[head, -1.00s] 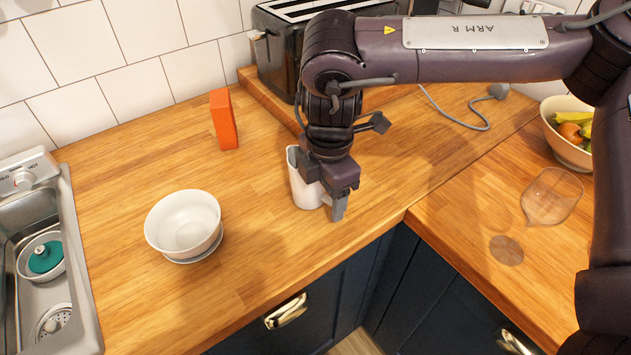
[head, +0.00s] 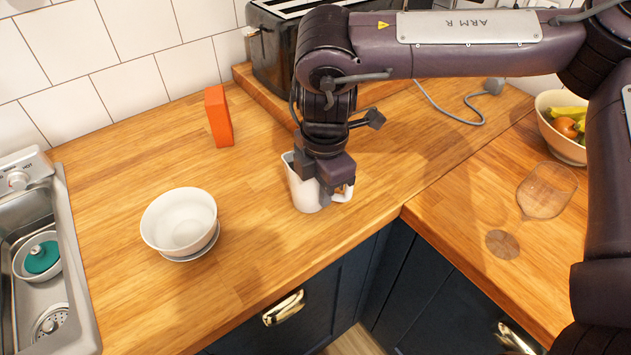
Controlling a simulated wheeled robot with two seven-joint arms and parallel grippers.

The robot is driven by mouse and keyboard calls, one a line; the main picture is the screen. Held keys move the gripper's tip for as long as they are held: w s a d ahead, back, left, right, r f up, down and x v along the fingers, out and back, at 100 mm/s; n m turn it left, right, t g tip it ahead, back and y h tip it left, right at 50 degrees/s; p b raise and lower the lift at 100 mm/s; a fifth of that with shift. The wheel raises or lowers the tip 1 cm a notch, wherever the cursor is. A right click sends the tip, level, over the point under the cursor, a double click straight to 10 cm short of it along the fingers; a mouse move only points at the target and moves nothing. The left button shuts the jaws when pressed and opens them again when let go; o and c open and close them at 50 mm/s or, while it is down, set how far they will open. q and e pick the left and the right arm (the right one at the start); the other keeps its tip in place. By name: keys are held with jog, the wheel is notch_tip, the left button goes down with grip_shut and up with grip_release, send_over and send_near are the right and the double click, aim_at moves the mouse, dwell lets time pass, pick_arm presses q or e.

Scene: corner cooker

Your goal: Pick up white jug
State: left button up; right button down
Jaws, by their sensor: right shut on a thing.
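The white jug (head: 303,191) stands upright on the wooden worktop, near the counter's inner corner. Its handle shows at its right side. My right gripper (head: 328,197) points down at the jug and is shut on it at the handle side. The gripper and wrist hide part of the jug's rim and right side, so the exact contact is partly hidden. My left gripper is not in view.
A white bowl (head: 180,222) stands to the left, with an orange block (head: 218,117) behind it. A black toaster (head: 275,45) stands behind my right arm. A wine glass (head: 547,190) and a fruit bowl (head: 545,125) are at the right. A sink (head: 75,265) is at far left.

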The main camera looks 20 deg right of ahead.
jog(key=shift+r, duration=0.1)
jog(key=shift+r, duration=1)
notch_tip(320, 180, up, 18)
jog(key=p, duration=0.3)
dwell(0.3)
jog(key=shift+f, duration=0.1)
dwell(0.6)
